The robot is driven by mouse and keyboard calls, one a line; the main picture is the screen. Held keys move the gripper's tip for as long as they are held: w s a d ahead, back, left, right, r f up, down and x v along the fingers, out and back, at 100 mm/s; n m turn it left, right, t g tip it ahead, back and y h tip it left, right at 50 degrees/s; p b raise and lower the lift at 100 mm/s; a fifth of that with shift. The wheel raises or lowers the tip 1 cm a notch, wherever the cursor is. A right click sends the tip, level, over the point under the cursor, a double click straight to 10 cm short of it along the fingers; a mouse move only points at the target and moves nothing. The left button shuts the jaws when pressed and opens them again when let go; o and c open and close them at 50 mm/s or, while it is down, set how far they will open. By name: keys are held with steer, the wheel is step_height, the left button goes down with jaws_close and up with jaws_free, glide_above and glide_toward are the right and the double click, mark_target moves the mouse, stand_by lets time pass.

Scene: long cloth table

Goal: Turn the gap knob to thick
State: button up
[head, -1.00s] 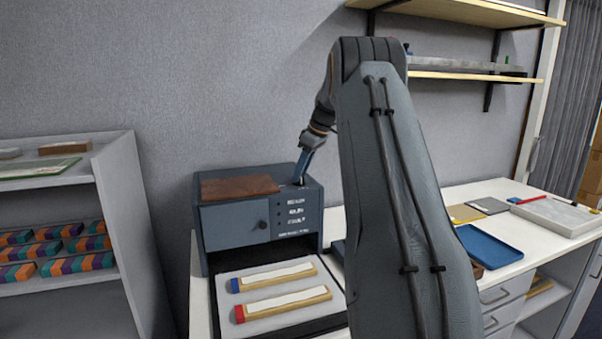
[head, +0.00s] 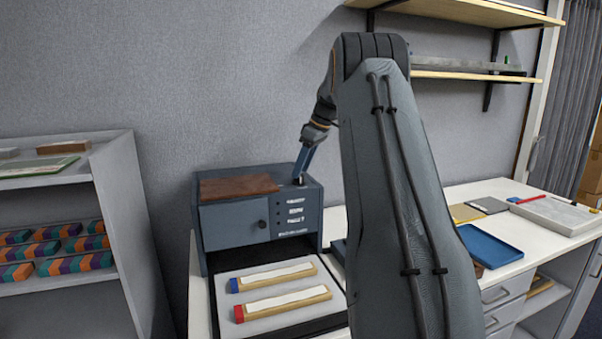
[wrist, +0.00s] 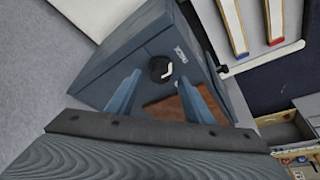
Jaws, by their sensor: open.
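The blue-grey machine (head: 235,228) stands at the left end of the table. The gap knob, a round dark dial with a white pointer, is on its top; it shows in the wrist view (wrist: 157,68), with a small white label beside it. The pointer slants towards the label; its words are too small to read. My gripper (head: 299,173) is above the top's right part. In the wrist view my gripper (wrist: 160,80) has its two blue fingers apart, one on either side of the knob in the picture, with nothing between them. I cannot tell whether they touch it.
A brown panel (head: 238,186) lies on the machine's top, left of the gripper. A black knob (head: 262,224) is on its front door. Two wooden strips (head: 283,300) lie on a grey tray in front. A blue tray (head: 490,246) is on the table at right.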

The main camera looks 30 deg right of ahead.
steer(key=b+v, duration=0.1)
steer(key=v, duration=0.5)
steer(key=shift+b, duration=0.3)
steer(key=shift+s+d, duration=0.1)
